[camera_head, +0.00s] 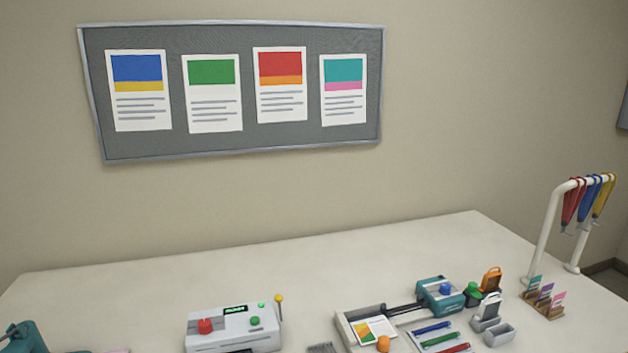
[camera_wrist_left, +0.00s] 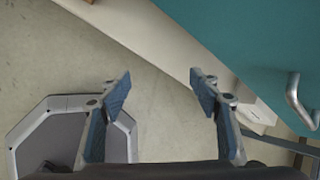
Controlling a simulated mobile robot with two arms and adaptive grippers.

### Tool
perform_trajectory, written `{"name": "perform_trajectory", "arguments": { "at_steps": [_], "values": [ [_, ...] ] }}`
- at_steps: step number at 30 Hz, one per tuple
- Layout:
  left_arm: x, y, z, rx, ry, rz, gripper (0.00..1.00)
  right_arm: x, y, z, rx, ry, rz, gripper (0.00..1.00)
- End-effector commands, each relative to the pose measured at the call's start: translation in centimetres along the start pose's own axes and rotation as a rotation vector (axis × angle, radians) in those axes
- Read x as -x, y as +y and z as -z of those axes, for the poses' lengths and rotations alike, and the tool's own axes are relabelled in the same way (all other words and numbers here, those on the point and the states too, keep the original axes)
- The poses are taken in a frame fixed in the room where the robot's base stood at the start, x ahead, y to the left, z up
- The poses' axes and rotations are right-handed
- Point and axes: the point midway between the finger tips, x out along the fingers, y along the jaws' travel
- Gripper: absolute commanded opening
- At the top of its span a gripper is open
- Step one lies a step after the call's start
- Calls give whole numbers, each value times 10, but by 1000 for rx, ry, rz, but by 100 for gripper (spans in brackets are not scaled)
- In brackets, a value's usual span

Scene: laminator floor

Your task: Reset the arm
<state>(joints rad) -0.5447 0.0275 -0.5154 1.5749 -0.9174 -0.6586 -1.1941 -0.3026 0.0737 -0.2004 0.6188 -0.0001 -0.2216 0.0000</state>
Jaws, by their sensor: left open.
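My left gripper (camera_wrist_left: 160,92) shows in the left wrist view with its two blue-padded fingers spread wide apart and nothing between them. Below it are a pale floor (camera_wrist_left: 150,75) and a teal panel with a metal handle (camera_wrist_left: 298,100) at the right. Neither of my arms shows in the head view, and my right gripper is in no view.
In the head view a white table (camera_head: 130,285) carries a grey laminator (camera_head: 233,328) with a red knob, a tray with a printed card (camera_head: 372,330), a teal device (camera_head: 440,295), pens (camera_head: 432,328) and a lanyard rack (camera_head: 547,230). The table's back left is clear.

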Motion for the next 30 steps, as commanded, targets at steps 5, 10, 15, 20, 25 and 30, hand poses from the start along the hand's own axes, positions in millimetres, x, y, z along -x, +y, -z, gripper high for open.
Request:
{"name": "perform_trajectory", "arguments": {
  "at_steps": [5, 10, 15, 20, 25, 30],
  "values": [
    [-55, 121, 42, 535, 120, -222, 57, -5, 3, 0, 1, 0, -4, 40],
    [-76, 223, 60, 1141, 82, -442, 57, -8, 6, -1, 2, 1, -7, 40],
    [-77, 293, 64, 1650, -57, -584, 57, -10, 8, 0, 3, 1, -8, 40],
    [-74, 322, 65, 1898, -154, -630, 57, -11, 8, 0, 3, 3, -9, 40],
    [-73, 328, 65, 1953, -178, -638, 57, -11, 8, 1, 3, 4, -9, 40],
    [-72, 328, 65, 1948, -177, -638, 57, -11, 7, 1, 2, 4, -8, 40]
  ]
}}
